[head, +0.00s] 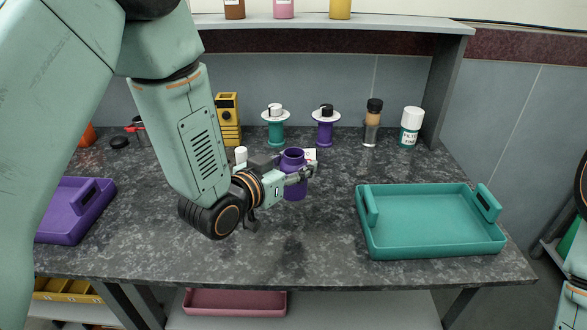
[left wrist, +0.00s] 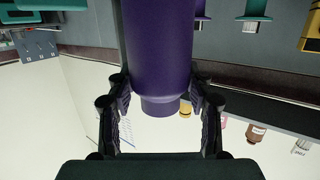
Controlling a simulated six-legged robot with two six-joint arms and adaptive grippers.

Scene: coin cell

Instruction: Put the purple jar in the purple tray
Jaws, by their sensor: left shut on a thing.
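The purple jar (head: 293,190) is upright near the middle of the dark speckled table in the head view. My left gripper (head: 300,174) is shut on its upper part, coming from the left. The left wrist view shows the jar (left wrist: 158,50) between the two fingers of my left gripper (left wrist: 160,96), its narrower end toward the palm. I cannot tell whether its base touches the table. The purple tray (head: 62,225) is at the table's left, partly hidden by my left arm. My right gripper is out of view.
A teal tray (head: 430,245) stands at the right. The front middle is clear.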

